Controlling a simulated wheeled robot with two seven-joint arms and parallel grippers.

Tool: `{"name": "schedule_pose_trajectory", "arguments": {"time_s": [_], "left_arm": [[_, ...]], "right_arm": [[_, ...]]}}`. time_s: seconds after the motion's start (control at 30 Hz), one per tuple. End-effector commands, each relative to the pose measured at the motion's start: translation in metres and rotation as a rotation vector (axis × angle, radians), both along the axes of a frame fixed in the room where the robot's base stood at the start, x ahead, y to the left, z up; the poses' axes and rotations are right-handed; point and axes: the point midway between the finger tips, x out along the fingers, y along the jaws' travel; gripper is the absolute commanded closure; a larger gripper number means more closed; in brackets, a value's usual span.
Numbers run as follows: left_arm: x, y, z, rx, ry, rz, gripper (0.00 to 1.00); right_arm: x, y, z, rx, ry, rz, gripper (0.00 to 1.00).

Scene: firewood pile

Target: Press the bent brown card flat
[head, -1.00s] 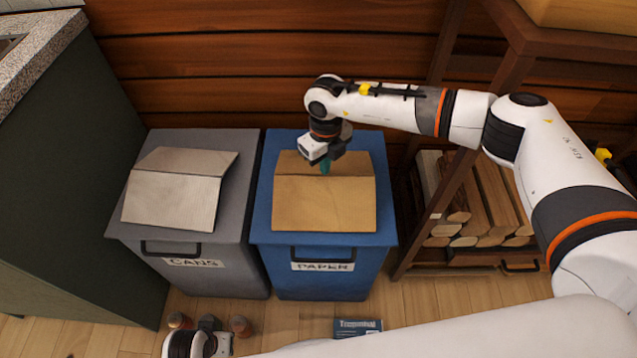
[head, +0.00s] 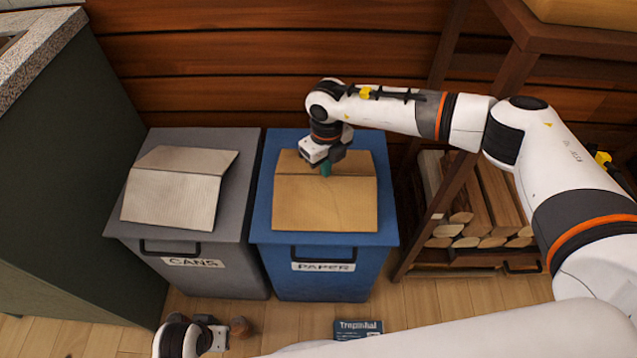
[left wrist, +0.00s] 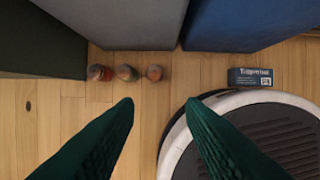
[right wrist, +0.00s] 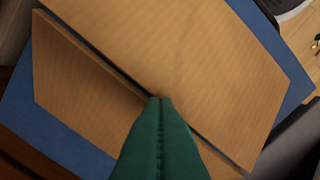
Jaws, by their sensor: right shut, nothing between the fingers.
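The bent brown card (head: 325,205) lies on the lid of the blue bin labelled PAPER (head: 388,222), with a crease across it and a shorter back flap. It fills much of the right wrist view (right wrist: 190,60). My right gripper (head: 326,172) is shut and empty, pointing down at the crease. In the right wrist view its green fingertips (right wrist: 156,101) are at the crease line; I cannot tell whether they press on it. My left gripper (left wrist: 160,104) is open and empty, low in front of the bins.
A pale bent card (head: 172,200) lies on the grey CANS bin (head: 120,225). Small cans (left wrist: 127,73) and a dark box (left wrist: 254,77) are on the floor. A wooden rack with firewood (head: 482,205) stands right of the blue bin. A green cabinet (head: 70,180) stands left.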

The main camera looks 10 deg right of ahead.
Motion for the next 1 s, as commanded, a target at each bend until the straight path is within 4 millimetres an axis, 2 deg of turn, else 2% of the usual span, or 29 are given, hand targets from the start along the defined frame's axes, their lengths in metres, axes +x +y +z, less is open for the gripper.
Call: {"name": "schedule_pose_trajectory", "arguments": {"time_s": [0.33,0.77,1.0], "left_arm": [[-0.004,0.002,0.018,0.002,0.000,0.004,0.64],[0.001,0.003,0.046,0.002,-0.025,0.006,0.64],[-0.004,0.003,0.059,0.001,-0.024,0.006,0.64]], "right_arm": [[-0.001,0.000,-0.011,-0.001,0.003,0.000,1.00],[-0.001,0.000,-0.022,-0.001,0.003,0.000,1.00],[-0.001,0.000,-0.027,-0.001,0.003,0.000,1.00]]}}
